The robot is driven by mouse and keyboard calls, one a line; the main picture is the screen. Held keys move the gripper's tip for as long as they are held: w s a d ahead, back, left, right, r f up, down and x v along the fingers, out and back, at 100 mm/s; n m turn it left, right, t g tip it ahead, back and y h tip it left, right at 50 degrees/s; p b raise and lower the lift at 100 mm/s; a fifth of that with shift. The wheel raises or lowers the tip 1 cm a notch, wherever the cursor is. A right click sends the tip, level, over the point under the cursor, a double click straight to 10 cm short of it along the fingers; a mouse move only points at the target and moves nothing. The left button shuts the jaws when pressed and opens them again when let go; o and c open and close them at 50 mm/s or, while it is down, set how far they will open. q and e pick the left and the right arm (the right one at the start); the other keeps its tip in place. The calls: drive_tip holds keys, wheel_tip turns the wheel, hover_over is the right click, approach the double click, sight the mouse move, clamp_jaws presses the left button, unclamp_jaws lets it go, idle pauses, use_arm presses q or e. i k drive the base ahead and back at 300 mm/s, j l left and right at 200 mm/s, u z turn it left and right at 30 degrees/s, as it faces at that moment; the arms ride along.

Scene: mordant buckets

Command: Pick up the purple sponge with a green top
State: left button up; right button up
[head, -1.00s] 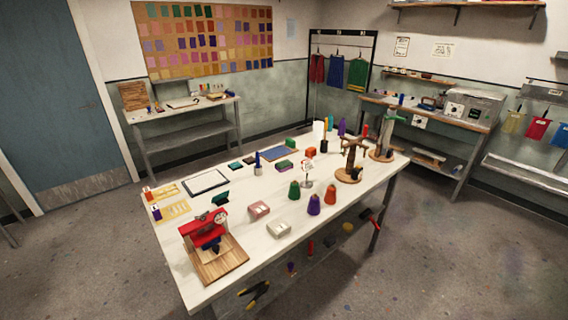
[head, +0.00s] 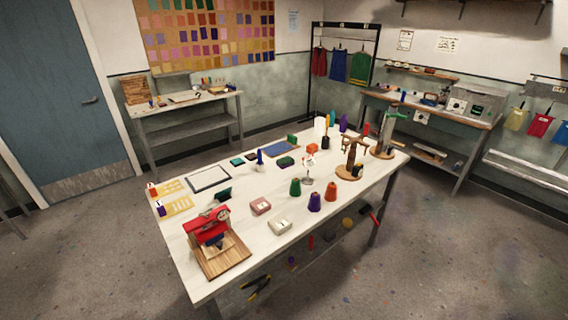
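A small block with a green top (head: 286,161), seemingly the purple sponge, lies flat near the middle of the white table. Its side looks dark, and the purple is hard to make out at this size. Neither of my grippers is in view, and nothing touches the block.
On the white table (head: 240,220) stand a red press (head: 208,226), green (head: 295,187), purple (head: 315,202) and orange (head: 331,191) cones, pink (head: 260,206) and white (head: 279,227) blocks, and brown stands (head: 350,160) at the right end. Floor in front is clear.

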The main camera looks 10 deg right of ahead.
sight(286, 162)
drive_tip(key=i+l+u, duration=0.2)
drive_tip(key=l+u, duration=0.15)
drive_tip(key=l, duration=0.15)
drive_tip(key=i+l+u, duration=0.15)
drive_tip(key=l+u, duration=0.15)
drive_tip(key=l, duration=0.2)
drive_tip(key=l+u, duration=0.35)
drive_tip(key=l, duration=0.2)
drive_tip(key=l+u, duration=0.35)
drive_tip(key=l, duration=0.25)
drive_tip(key=l+u, duration=0.3)
drive_tip(key=l, duration=0.25)
drive_tip(key=k+l+u, duration=0.15)
drive_tip(key=l+u, duration=0.2)
drive_tip(key=l, duration=0.2)
drive_tip(key=k+l+u, duration=0.15)
drive_tip(key=l+u, duration=0.2)
drive_tip(key=l, duration=0.2)
drive_tip(key=k+l+u, duration=0.35)
drive_tip(key=i+l, duration=0.1)
